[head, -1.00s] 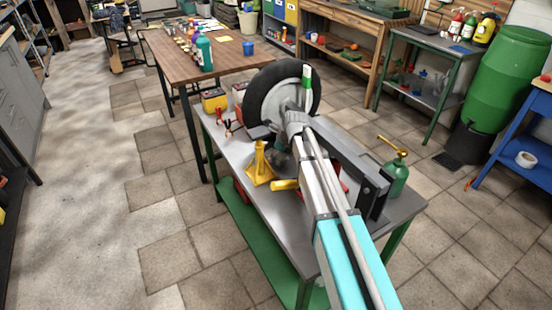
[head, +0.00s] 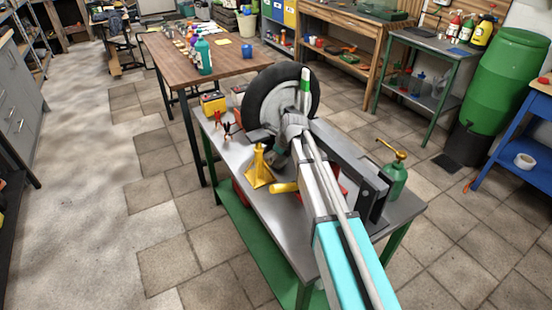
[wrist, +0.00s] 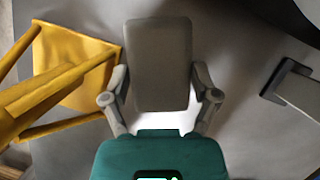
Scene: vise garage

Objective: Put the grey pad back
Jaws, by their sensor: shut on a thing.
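In the wrist view, the grey pad (wrist: 160,62), a dark rounded block, sits between the two fingers of my gripper (wrist: 160,95). The fingers are shut on its sides, and it sticks out beyond them. The grey bench top lies below it. In the head view, my gripper (head: 279,157) is low over the metal bench (head: 275,218), just right of the yellow jack stand (head: 258,170) and in front of the wheel. The pad is too small and too hidden by my arm to make out there.
The jack stand also shows close on the left in the wrist view (wrist: 75,75). A grey piece with a dark end (wrist: 288,82) is at right. The wheel (head: 262,95), a yellow-topped battery (head: 212,102) and a green oil can (head: 395,178) stand on the bench. Its front left is clear.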

